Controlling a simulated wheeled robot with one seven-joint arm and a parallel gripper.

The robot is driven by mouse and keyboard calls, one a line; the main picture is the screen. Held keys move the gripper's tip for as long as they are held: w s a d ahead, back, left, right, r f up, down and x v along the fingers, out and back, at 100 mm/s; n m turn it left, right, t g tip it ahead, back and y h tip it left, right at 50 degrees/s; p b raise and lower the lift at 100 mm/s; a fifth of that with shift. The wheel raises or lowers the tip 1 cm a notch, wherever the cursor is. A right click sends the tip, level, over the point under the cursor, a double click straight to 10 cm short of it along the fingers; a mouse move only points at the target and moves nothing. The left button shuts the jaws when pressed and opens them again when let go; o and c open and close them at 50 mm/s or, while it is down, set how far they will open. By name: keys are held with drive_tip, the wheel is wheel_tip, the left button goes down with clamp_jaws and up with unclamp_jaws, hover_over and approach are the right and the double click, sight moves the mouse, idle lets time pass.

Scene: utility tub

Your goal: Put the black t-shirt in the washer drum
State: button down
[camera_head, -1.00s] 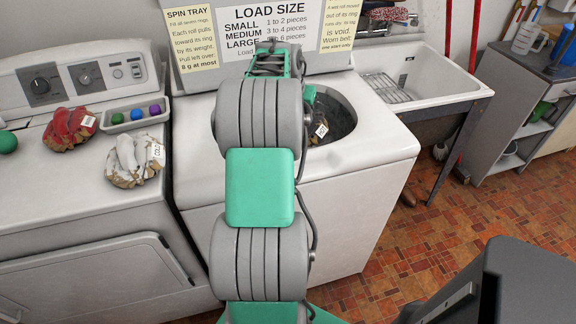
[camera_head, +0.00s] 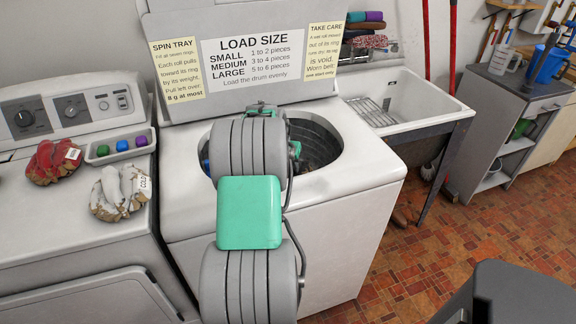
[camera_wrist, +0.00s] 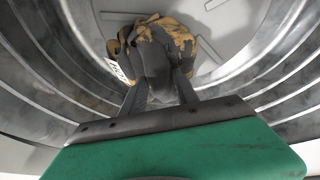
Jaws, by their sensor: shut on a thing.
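The washer drum (camera_head: 326,142) is open at the top, its lid raised; my arm reaches down into it and hides part of the opening. In the wrist view my gripper (camera_wrist: 158,92) is inside the drum, with the ribbed wall (camera_wrist: 50,75) around it. My gripper is hidden in the head view.
A sink (camera_head: 410,105) stands at the right. A small blue thing (camera_head: 205,162) shows at the drum's left edge.

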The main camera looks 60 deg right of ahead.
drive_tip(key=shift+f, duration=0.2)
drive_tip(key=c, duration=0.9)
unclamp_jaws()
drive_tip(key=v, duration=1.3)
drive_tip(key=shift+d+r+p, duration=0.15)
drive_tip(key=shift+d+p, duration=0.05)
drive_tip(key=shift+p, duration=0.2)
